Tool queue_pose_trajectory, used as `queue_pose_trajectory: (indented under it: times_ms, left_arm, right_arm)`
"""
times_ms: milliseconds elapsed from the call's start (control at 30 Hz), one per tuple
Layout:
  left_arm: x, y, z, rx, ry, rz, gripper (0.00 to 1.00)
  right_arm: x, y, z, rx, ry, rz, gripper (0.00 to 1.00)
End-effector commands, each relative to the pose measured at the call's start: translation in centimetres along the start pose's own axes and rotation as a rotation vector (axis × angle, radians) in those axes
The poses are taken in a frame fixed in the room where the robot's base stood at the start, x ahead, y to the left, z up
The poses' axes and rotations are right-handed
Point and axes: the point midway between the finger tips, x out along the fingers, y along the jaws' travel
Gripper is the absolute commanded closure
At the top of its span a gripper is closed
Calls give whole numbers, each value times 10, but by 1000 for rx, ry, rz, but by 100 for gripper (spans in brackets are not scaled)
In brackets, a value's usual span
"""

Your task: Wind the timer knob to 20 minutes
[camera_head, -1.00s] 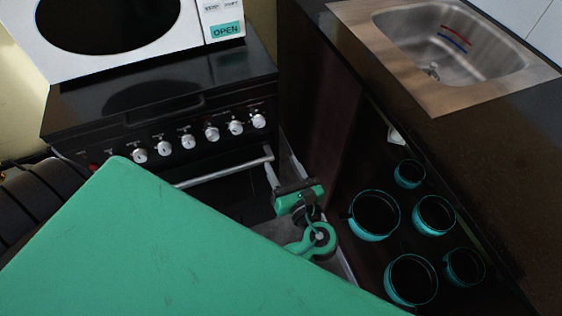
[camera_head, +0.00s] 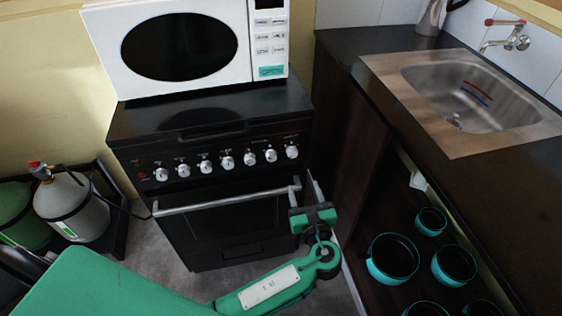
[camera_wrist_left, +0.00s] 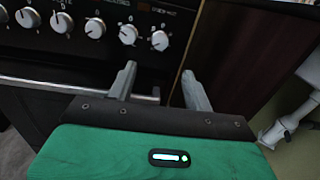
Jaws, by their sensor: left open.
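The black stove (camera_head: 215,215) carries a row of several white knobs on its front panel. I cannot tell from the labels which one is the timer knob; the rightmost knob (camera_head: 292,152) also shows in the left wrist view (camera_wrist_left: 160,40). My left gripper (camera_head: 312,180) is in front of the stove's right end, below the rightmost knob and apart from it. In the left wrist view its two fingers (camera_wrist_left: 158,85) are spread, with nothing between them. My right gripper is not in view.
An oven door handle (camera_head: 228,198) sticks out below the knobs, close to my left gripper. A white microwave (camera_head: 190,45) stands on the stove. At right are a counter with a sink (camera_head: 470,90) and an open cabinet with several pots (camera_head: 393,258). Gas cylinders (camera_head: 75,205) stand at left.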

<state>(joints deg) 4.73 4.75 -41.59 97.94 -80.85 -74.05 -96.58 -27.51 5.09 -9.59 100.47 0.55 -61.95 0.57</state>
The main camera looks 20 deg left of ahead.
Motion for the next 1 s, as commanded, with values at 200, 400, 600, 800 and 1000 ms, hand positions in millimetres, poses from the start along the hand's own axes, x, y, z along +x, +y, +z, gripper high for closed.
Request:
queue_pose_trajectory:
  times_ms: [200, 400, 600, 800, 1000]
  left_arm:
    - [42, 1, 1, 2, -3, 3, 49]
    - [85, 1, 1, 2, -2, 3, 49]
    - [115, 1, 0, 3, -1, 2, 49]
    - [127, 1, 0, 2, 0, 2, 49]
    - [128, 1, 0, 2, 1, 2, 49]
  right_arm:
    - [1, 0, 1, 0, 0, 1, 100]
    - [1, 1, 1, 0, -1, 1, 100]
    - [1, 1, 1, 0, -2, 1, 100]
    - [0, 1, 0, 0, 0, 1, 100]
    - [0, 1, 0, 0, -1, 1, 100]
